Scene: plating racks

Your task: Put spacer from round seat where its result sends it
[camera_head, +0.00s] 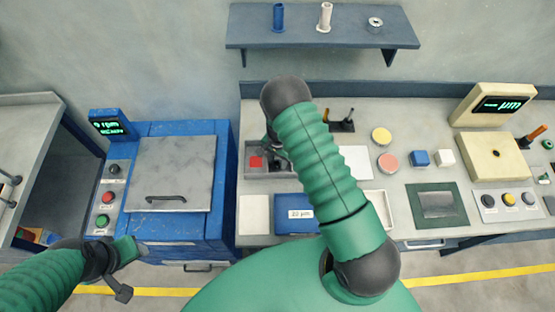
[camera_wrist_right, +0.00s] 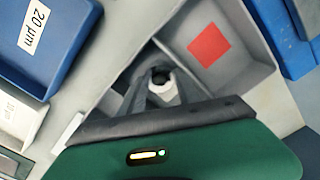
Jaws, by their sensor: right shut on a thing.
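My right gripper (camera_wrist_right: 160,88) is shut on a small pale grey ring-shaped spacer (camera_wrist_right: 166,94), partly hidden between the dark fingers. The gripper is low over a grey tray (camera_wrist_right: 255,78) with a red square (camera_wrist_right: 209,46) inside, to one side of that square. The tray (camera_head: 268,175) also shows in the head view, where my right arm partly covers it, with the red square (camera_head: 256,162) at its left. I cannot tell whether the spacer touches the tray floor. My left gripper (camera_head: 128,271) is empty at the lower left; its finger gap is unclear.
A blue tray labelled 20 µm (camera_head: 299,208) and a white tray (camera_head: 388,210) lie in front. A cream gauge (camera_head: 496,157) with a µm display stands at right, beside buttons (camera_head: 510,200). A blue lidded machine (camera_head: 170,175) stands left. A shelf (camera_head: 320,36) hangs behind.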

